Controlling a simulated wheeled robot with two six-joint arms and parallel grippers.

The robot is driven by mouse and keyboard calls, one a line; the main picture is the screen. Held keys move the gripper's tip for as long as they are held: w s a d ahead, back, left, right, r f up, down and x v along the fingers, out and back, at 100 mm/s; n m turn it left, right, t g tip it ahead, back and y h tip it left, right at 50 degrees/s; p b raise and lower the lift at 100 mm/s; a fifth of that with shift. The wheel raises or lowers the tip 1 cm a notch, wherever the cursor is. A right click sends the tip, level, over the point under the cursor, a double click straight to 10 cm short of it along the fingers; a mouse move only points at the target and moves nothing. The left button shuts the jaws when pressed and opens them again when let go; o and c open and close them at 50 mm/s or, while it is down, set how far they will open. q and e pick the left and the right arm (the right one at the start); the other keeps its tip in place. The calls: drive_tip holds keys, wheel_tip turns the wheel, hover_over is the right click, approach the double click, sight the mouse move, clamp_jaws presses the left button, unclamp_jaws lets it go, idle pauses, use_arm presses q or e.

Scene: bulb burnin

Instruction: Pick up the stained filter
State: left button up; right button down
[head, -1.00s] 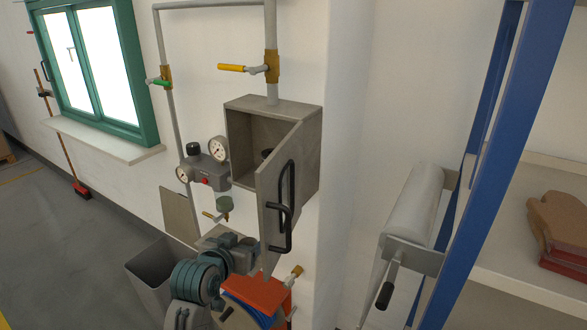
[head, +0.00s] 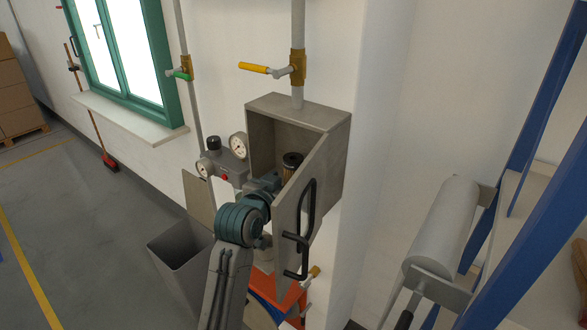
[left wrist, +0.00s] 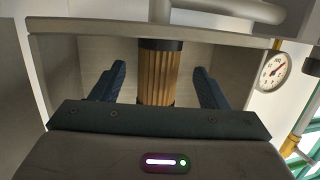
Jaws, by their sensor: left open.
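The stained filter (head: 292,161) is a brown pleated cylinder with a dark cap, upright inside the open grey wall cabinet (head: 300,110). In the left wrist view the filter (left wrist: 159,75) stands between the two blue fingers of my left gripper (left wrist: 158,85), with a gap on each side. The gripper is open and empty. In the head view my left arm reaches up to the cabinet opening, and its fingertips are hidden behind the cabinet door (head: 293,215). My right gripper is not in view.
The cabinet door hangs open toward me, close to the right of my left arm. Gauges (head: 238,146) and a regulator sit left of the cabinet. A grey bin (head: 180,250) stands below left. A paper roll (head: 442,225) and blue shelf posts are at right.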

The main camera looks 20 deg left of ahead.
use_arm(q)
drive_tip(key=shift+r+p+x, duration=0.2)
drive_tip(key=shift+p+x, duration=0.35)
drive_tip(key=shift+x, duration=0.5)
drive_tip(key=shift+w+d+f, duration=0.1)
drive_tip(key=shift+w+d, duration=0.1)
drive_tip(key=shift+w, duration=0.15)
drive_tip(key=shift+w+f, duration=0.15)
drive_tip(key=shift+w, duration=0.05)
drive_tip(key=c, duration=0.9)
drive_tip(key=shift+c, duration=0.9)
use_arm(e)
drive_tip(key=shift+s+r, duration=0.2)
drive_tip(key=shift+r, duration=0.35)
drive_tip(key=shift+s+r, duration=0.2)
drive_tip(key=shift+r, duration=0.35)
use_arm(q)
drive_tip(key=shift+w+r, duration=0.1)
drive_tip(key=shift+r, duration=0.1)
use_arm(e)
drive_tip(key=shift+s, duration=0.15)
